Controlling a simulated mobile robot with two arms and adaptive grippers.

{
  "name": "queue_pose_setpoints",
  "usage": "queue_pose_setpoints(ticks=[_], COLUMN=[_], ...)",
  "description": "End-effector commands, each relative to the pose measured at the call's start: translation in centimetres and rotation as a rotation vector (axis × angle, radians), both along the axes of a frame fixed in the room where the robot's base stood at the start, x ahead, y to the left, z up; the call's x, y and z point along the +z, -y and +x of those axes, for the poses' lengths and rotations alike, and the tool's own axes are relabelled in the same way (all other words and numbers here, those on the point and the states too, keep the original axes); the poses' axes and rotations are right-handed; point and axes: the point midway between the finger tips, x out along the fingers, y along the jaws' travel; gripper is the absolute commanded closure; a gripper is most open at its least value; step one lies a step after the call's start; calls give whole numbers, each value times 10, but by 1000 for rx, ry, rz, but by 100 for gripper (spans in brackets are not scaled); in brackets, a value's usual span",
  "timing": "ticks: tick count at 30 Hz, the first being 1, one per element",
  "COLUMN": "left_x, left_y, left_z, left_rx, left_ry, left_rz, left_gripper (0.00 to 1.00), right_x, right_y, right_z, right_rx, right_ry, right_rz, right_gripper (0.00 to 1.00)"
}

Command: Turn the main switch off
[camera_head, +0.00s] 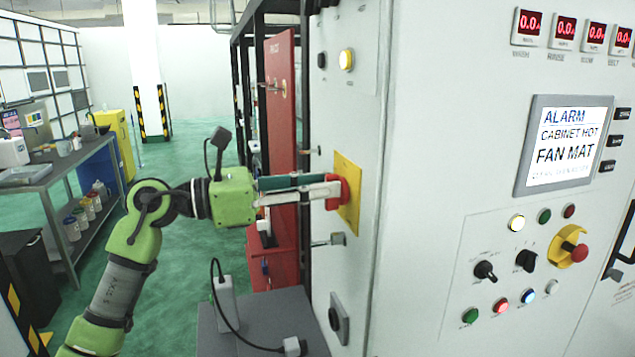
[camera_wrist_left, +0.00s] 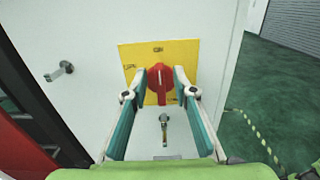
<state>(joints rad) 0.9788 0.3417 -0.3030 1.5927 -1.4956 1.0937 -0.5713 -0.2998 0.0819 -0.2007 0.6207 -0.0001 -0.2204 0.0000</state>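The main switch (camera_head: 344,184) is a red rotary handle on a yellow plate (camera_head: 348,215) on the narrow side face of the light grey cabinet. In the left wrist view the red switch (camera_wrist_left: 160,84) shows in front of the yellow plate (camera_wrist_left: 187,58), its white mark roughly upright. My left gripper (camera_head: 336,190) reaches it from the left. Its two fingertips (camera_wrist_left: 162,75) lie against both sides of the handle, partly closed, and seem to touch it. The fingers hide part of the handle in the head view. My right gripper is out of view.
The cabinet front carries a screen (camera_head: 563,146) reading "ALARM CABINET HOT FAN MAT", knobs, lamps and a red emergency button (camera_head: 579,253) on yellow. A metal latch (camera_head: 328,240) sticks out below the switch. A red door panel (camera_head: 281,140) stands behind my gripper. A workbench (camera_head: 65,165) is at left.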

Motion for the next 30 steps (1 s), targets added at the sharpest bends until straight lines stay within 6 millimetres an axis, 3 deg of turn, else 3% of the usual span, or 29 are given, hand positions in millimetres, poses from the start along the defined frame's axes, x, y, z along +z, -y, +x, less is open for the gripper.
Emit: queue_pose_setpoints(ticks=[3, 6, 20, 30], left_x=[0, 0, 1, 1], left_y=[0, 0, -1, -3], left_z=[0, 0, 1, 5], left_rx=[0, 0, 1, 3], left_ry=[-1, -1, -49, -277], left_rz=[0, 0, -15, -88], left_gripper=[77, 100, 100, 100], right_x=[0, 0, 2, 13], right_y=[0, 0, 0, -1], right_z=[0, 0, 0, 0], right_rx=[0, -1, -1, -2], right_ry=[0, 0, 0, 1], right_rz=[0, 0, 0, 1], right_gripper=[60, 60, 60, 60])
